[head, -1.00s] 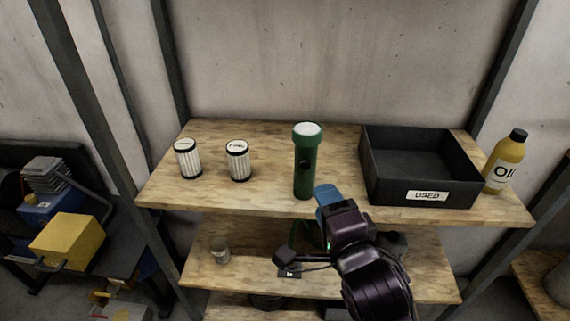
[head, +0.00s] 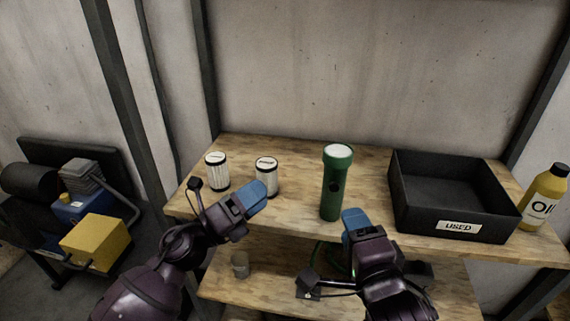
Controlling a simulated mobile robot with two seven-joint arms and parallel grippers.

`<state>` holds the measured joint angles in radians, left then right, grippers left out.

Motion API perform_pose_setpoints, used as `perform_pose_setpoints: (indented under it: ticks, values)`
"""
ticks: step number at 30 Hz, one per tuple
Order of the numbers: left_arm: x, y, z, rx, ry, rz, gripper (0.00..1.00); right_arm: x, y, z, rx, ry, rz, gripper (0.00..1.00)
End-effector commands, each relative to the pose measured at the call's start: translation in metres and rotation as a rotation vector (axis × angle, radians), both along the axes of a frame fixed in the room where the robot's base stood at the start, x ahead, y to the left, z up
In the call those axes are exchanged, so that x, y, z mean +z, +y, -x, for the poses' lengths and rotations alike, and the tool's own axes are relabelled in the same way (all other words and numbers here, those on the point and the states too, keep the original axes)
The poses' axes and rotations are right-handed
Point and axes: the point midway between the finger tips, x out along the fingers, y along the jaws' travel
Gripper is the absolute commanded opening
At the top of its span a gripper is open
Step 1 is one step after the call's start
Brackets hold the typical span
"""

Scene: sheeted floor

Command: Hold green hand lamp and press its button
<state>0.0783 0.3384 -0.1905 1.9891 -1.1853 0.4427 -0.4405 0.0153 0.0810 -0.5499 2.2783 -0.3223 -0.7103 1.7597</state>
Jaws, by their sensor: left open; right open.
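The green hand lamp (head: 332,195) stands upright on the top shelf, its pale lens facing up. A dark round button (head: 335,186) shows on its front side. My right gripper (head: 352,216) is open and empty at the shelf's front edge, just right of and in front of the lamp's base, apart from it. My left gripper (head: 260,193) is open and empty, left of the lamp, in front of the right-hand white canister. The gaps between the fingers are hard to see from this angle.
Two white ribbed canisters, one at left (head: 217,171) and one nearer the lamp (head: 266,176), stand on the wooden top shelf (head: 300,157). A black bin labelled USED (head: 399,205) and a yellow oil bottle (head: 543,194) are at right. A small jar (head: 240,264) sits on the lower shelf.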

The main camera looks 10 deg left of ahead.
Motion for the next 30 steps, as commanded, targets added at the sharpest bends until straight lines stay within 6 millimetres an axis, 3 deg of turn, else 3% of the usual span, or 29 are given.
perform_pose_setpoints:
  ticks: [1, 6, 12, 22, 30]
  values:
    - [0.013, -0.009, -0.006, -0.021, -0.089, -0.101, 0.92, 0.0, 0.0, 0.0, 0.0, 0.0, 0.0, 0.43]
    - [0.038, -0.034, -0.019, -0.076, -0.357, -0.427, 0.92, 0.0, 0.0, 0.0, 0.0, 0.0, 0.0, 0.43]
    - [0.053, -0.048, -0.032, -0.106, -0.567, -0.698, 0.92, 0.0, 0.0, 0.0, 0.0, 0.0, 0.0, 0.43]
    - [0.058, -0.061, -0.043, -0.116, -0.648, -0.811, 0.92, 0.0, 0.0, 0.0, 0.0, 0.0, 0.0, 0.43]
    - [0.058, -0.097, -0.06, -0.115, -0.647, -0.806, 0.92, 0.0, 0.0, 0.0, 0.0, 0.0, 0.0, 0.43]
